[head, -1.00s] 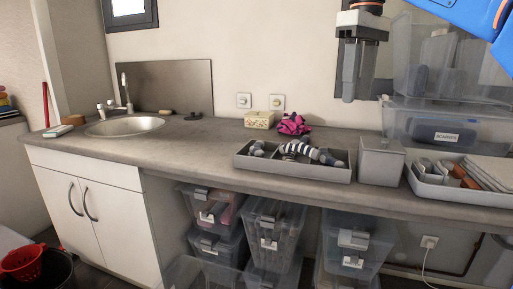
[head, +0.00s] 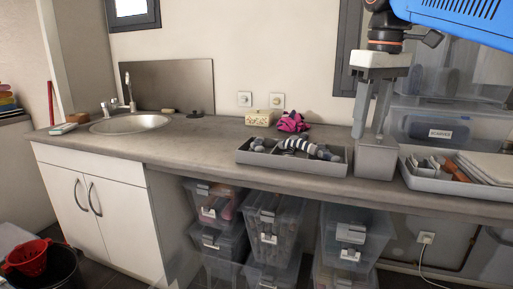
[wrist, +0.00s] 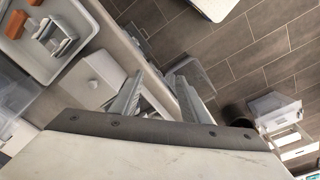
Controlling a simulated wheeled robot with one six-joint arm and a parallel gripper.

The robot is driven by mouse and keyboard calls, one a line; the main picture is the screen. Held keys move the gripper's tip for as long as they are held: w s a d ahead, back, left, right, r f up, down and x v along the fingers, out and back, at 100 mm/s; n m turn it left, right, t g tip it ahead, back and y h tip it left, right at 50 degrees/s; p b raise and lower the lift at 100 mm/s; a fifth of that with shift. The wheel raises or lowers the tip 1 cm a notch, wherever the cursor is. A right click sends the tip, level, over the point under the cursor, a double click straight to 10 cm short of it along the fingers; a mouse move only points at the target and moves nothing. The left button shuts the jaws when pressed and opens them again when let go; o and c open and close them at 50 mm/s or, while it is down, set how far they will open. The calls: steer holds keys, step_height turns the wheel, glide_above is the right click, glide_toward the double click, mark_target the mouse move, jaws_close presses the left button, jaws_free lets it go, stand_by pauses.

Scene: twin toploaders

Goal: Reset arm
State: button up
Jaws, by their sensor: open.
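My gripper (head: 370,118) hangs pointing down in the upper right of the head view, in front of the grey lidded box (head: 376,160) on the counter. Its two fingers are apart with nothing between them. In the wrist view my gripper (wrist: 158,90) shows both fingers spread and empty, with the counter edge and the floor beyond. The blue and orange arm links above it are mine.
A divided grey tray (head: 290,166) with striped socks stands on the counter (head: 200,140). A second tray (head: 440,185) is at the right, below clear bins (head: 450,125). A sink (head: 130,124) is at the left. Clear bins (head: 275,220) stand underneath. The counter's left middle is clear.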

steer(key=s+d+f+m+t, duration=0.1)
steer(key=s+f, duration=0.4)
steer(key=f, duration=0.6)
steer(key=s+d+f+m+t, duration=0.1)
steer(key=s+f, duration=0.4)
steer(key=f, duration=0.6)
steer(key=s+d+f+m+t, duration=0.1)
steer(key=s+f, duration=0.5)
steer(key=f, duration=0.6)
steer(key=shift+d+m+t, duration=0.3)
steer(key=shift+d+m, duration=0.6)
steer(key=shift+m, duration=0.3)
